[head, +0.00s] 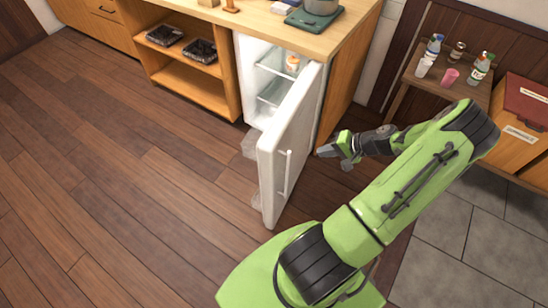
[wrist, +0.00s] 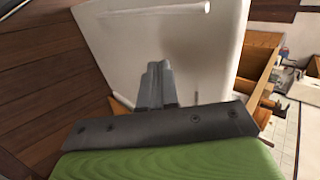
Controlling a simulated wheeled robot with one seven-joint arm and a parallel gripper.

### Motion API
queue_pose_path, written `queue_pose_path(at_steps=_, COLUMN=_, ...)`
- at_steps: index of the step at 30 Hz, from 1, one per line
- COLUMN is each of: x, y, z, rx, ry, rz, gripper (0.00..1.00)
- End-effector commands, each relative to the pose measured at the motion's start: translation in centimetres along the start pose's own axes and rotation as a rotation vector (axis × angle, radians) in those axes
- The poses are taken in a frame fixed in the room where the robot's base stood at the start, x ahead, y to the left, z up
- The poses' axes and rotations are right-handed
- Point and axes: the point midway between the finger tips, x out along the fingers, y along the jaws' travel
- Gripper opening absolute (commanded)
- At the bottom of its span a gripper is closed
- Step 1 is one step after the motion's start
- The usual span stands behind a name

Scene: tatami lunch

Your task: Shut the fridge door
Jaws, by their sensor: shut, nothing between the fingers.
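The fridge door (head: 287,150) is white and stands wide open, swung out from the fridge (head: 262,75) under the wooden counter. A long bar handle (head: 285,172) is on its outer face. My gripper (head: 322,151) is shut and empty, to the right of the door, on its outer side. In the wrist view the door's white face (wrist: 190,50) fills the middle, with the handle (wrist: 160,9) along the top. My shut fingers (wrist: 157,70) point at that face. I cannot tell whether they touch it.
Fridge shelves (head: 275,75) hold a small jar (head: 292,64). Open counter shelves (head: 185,75) hold dark trays. A side table (head: 440,82) with bottles and cups stands right, beside a box with a red lid (head: 525,100). The wooden floor (head: 130,190) left of the door is clear.

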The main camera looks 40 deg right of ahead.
Motion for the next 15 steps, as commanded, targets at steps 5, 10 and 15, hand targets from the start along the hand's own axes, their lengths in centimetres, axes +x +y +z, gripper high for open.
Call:
queue_pose_path(at_steps=5, x=1.7, y=0.2, z=-0.1, rx=0.006, ry=0.004, rz=-0.009, gripper=0.00)
queue_pose_path(at_steps=10, x=5.4, y=0.2, z=0.1, rx=0.006, ry=0.000, rz=-0.009, gripper=0.00)
queue_pose_path(at_steps=15, x=9.2, y=0.3, z=0.0, rx=0.006, ry=0.000, rz=-0.007, gripper=0.00)
